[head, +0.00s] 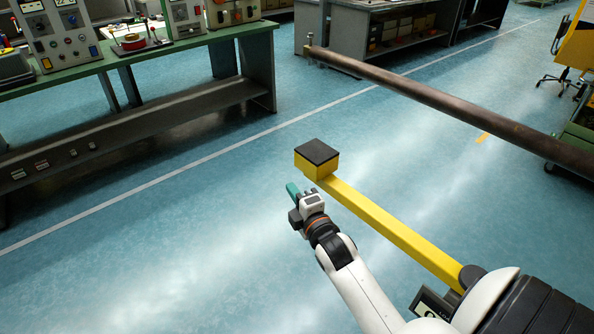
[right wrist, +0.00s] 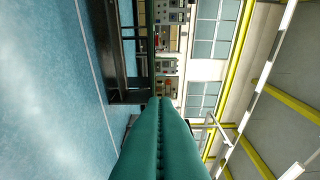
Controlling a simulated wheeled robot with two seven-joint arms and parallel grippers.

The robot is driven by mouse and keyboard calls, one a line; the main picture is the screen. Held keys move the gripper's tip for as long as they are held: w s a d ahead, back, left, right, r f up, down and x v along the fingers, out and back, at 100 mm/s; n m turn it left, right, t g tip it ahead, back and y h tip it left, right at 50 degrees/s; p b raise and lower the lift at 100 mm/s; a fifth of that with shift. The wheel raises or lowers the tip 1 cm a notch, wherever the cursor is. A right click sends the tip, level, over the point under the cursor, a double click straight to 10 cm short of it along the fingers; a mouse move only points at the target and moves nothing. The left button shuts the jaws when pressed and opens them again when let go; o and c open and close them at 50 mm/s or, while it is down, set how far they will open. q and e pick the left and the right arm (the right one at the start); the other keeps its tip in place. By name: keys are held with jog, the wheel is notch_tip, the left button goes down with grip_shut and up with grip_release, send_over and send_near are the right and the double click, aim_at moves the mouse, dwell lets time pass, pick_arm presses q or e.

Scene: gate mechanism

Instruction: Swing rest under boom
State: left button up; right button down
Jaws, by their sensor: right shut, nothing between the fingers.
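The rest is a yellow arm (head: 390,228) running from the lower right to a yellow block with a dark top pad (head: 317,152) at its far end. The boom (head: 450,108) is a long brown pole that crosses the upper right, beyond the rest and apart from it in the picture. In the right wrist view the green fingers (right wrist: 160,140) lie side by side. I cannot tell whether the gripper touches the rest. My left gripper is out of view.
A green workbench (head: 190,47) with control panels stands at the upper left. A grey bench with boxes (head: 400,25) stands at the back. A yellow cabinet (head: 578,40) and a green cart (head: 577,135) are at the right edge. The blue floor left of my arm is clear.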

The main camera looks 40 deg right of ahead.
jog(key=w+d+p, duration=0.1)
jog(key=w+d, duration=0.4)
jog(key=shift+w, duration=0.35)
